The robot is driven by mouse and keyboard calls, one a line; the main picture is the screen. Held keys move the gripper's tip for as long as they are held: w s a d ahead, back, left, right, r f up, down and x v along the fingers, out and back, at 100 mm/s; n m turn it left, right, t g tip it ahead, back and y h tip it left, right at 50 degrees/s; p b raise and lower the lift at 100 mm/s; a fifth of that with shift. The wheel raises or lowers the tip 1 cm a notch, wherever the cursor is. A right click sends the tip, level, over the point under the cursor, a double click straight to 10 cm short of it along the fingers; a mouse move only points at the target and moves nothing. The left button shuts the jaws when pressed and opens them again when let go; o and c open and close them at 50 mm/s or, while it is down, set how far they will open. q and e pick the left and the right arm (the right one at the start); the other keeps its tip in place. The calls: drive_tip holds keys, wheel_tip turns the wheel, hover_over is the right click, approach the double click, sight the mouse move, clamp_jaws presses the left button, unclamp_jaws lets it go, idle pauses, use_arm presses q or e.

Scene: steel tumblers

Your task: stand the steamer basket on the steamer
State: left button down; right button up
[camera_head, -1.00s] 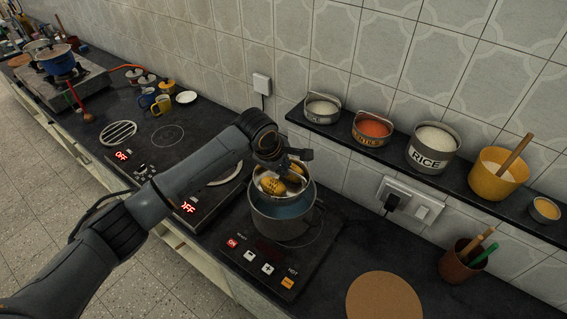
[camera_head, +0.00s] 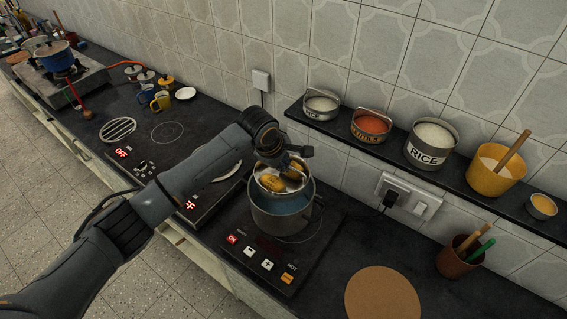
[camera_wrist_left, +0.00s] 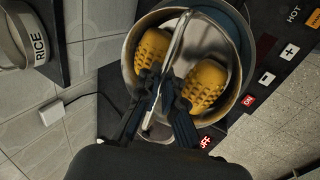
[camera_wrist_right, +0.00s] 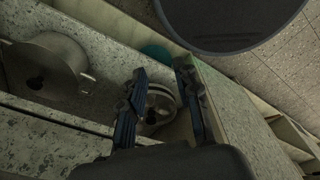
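The steamer (camera_head: 268,222) is a grey metal pot with bluish water, standing on the front hob. The steamer basket (camera_head: 264,185) is a shiny shallow metal bowl with a hoop handle (camera_wrist_left: 177,45) and two yellow textured pieces inside. It sits over the rear part of the pot's mouth, with water visible in front of it. I cannot tell whether it touches the rim. My left gripper (camera_wrist_left: 166,98) is shut on the basket's handle from above; it also shows in the head view (camera_head: 290,155). My right gripper (camera_wrist_right: 163,95) is open and empty, outside the head view.
A shelf (camera_head: 335,133) with tins, including the rice tin (camera_head: 431,148), runs along the wall at the right. A round cork mat (camera_head: 382,297) lies right of the hob, and a brown utensil pot (camera_head: 458,257) stands behind it. Mugs (camera_head: 160,100) stand farther left.

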sight(286, 179)
use_arm(q)
drive_tip(key=shift+f, duration=0.1)
drive_tip(key=shift+f+b, duration=0.85)
drive_tip(key=shift+f, duration=1.5)
drive_tip(key=shift+f, duration=0.1)
drive_tip(key=shift+f+b, duration=1)
drive_tip(key=shift+f, duration=1.4)
drive_tip(key=shift+f, duration=0.15)
drive_tip(key=shift+f+b, duration=0.6)
drive_tip(key=shift+f, duration=1)
drive_tip(key=c, duration=1.4)
unclamp_jaws()
